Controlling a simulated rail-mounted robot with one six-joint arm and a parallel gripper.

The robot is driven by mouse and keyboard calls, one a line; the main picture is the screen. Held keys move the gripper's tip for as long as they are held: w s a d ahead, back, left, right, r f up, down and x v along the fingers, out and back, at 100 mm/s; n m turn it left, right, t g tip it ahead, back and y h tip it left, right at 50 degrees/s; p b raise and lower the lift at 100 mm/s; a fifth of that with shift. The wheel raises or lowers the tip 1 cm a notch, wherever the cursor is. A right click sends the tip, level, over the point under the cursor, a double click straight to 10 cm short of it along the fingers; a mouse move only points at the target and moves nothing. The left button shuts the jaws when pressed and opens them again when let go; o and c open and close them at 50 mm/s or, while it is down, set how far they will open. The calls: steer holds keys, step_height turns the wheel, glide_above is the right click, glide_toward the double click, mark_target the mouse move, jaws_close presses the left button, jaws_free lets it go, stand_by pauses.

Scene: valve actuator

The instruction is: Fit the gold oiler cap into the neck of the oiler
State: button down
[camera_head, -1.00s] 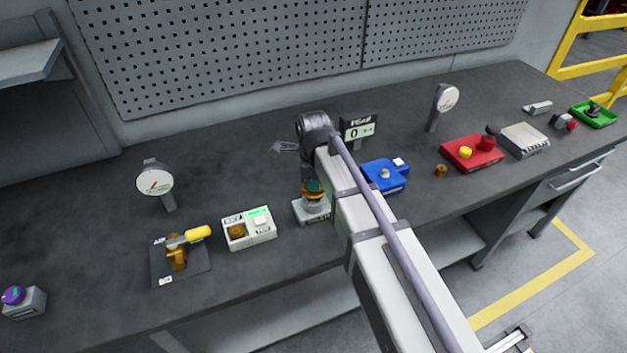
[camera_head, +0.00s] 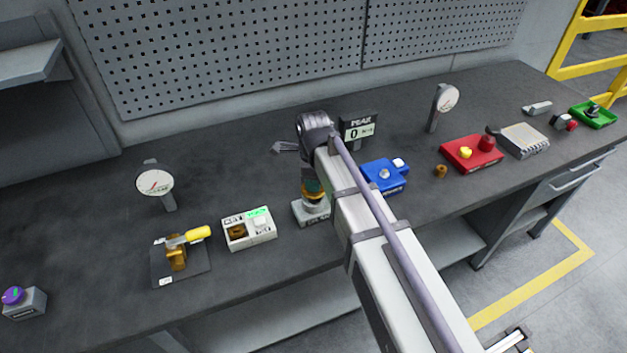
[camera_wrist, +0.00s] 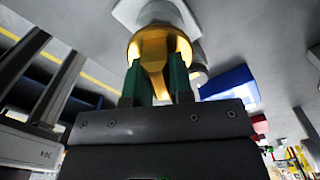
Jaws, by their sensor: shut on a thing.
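The gold oiler cap (camera_wrist: 162,48) is between the green fingertips of my gripper (camera_wrist: 156,82) in the wrist view. The oiler's pale base (camera_wrist: 140,12) is just beyond the cap, at the top of that view. In the head view the oiler's grey base (camera_head: 309,213) stands on the bench, partly behind my arm. My gripper (camera_head: 313,186) is directly above it, pointing down. The cap hides the neck in the wrist view, so I cannot tell whether the cap is in the neck or only over it.
A blue box (camera_head: 384,175) stands close on the right, and a white switch box (camera_head: 249,229) on the left. A PEAK display (camera_head: 358,130) is behind my arm. A small gold-brown part (camera_head: 441,171) lies before the red box (camera_head: 471,154).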

steer(key=shift+f+b, duration=1.6)
steer(key=c, duration=0.9)
jaws_free()
steer(key=shift+r, duration=0.1)
step_height(320, 180, up, 11)
steer(key=p, duration=1.1)
